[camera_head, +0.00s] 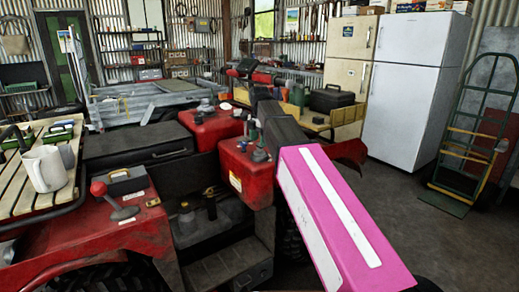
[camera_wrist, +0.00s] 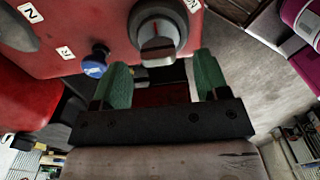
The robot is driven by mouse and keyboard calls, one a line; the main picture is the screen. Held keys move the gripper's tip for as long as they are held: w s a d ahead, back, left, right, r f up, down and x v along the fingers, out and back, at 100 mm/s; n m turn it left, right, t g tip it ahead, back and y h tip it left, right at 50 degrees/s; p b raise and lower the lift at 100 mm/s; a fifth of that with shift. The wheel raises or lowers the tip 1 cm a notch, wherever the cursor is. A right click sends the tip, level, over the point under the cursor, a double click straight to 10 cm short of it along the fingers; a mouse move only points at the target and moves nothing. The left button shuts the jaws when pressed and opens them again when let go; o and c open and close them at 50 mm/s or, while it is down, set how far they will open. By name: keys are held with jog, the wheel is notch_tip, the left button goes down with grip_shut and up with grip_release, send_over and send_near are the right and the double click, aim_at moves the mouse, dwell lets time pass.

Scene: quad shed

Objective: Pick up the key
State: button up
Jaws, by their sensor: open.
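My gripper (camera_wrist: 162,68) is open in the wrist view, with its two green fingers spread apart and nothing held between them. Just beyond the fingertips is a dark round switch (camera_wrist: 150,22) on a red panel (camera_wrist: 85,25). A flat grey piece (camera_wrist: 157,48) sticks out of it and looks like the key, but I cannot be sure. It lies roughly between the fingers, apart from them. In the head view my gripper (camera_head: 256,131) is above the red console (camera_head: 238,174) of the quad; the key is too small to tell there.
A blue knob (camera_wrist: 96,65) sits left of the switch, close to the left finger. In the head view a white mug (camera_head: 44,168) stands on a slatted rack (camera_head: 20,192) at left. A white fridge (camera_head: 408,110) and a hand truck (camera_head: 475,135) stand at right, with clear floor before them.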

aim_at(259, 150)
notch_tip(259, 150, down, 4)
jog(key=shift+w+r, duration=0.1)
jog(key=shift+r, duration=0.15)
jog(key=c, duration=1)
jog(key=shift+r, duration=0.2)
notch_tip(259, 150, up, 3)
jog(key=shift+r, duration=0.2)
jog(key=s+a+r, duration=0.7)
jog(key=s+a, duration=0.1)
jog(key=shift+s+r, duration=0.15)
jog(key=shift+s, duration=0.1)
